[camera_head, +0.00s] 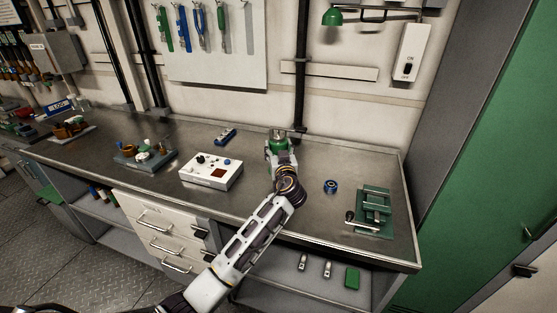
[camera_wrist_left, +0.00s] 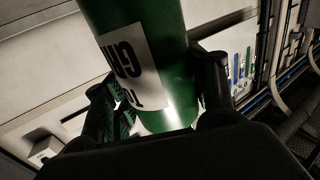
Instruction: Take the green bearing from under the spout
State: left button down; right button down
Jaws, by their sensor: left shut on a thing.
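My left gripper (camera_head: 279,150) is over the back of the bench and shut on a green can (camera_head: 278,135). In the left wrist view the green can (camera_wrist_left: 152,60) stands tilted in the picture between my two fingers (camera_wrist_left: 165,105); it has a white label with dark letters, partly cut off. A small blue ring (camera_head: 331,187), shaped like a bearing, lies on the bench to the right of my arm. I cannot make out a green bearing or a spout with certainty. My right gripper is not in view.
A green fixture (camera_head: 374,208) with a handle stands at the bench's right end. A white control box (camera_head: 211,171), a small blue block (camera_head: 225,136) and a parts tray (camera_head: 145,155) are to the left. A green lamp-like hood (camera_head: 332,17) hangs on the wall.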

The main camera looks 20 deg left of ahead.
pick_arm(q)
jog(key=shift+f, duration=2.2)
jog(key=shift+b, duration=0.35)
jog(key=shift+f, duration=0.1)
jog(key=c, duration=0.7)
grip_release()
jog(key=shift+f, duration=0.15)
jog(key=shift+c, duration=0.2)
jog(key=shift+o, duration=1.1)
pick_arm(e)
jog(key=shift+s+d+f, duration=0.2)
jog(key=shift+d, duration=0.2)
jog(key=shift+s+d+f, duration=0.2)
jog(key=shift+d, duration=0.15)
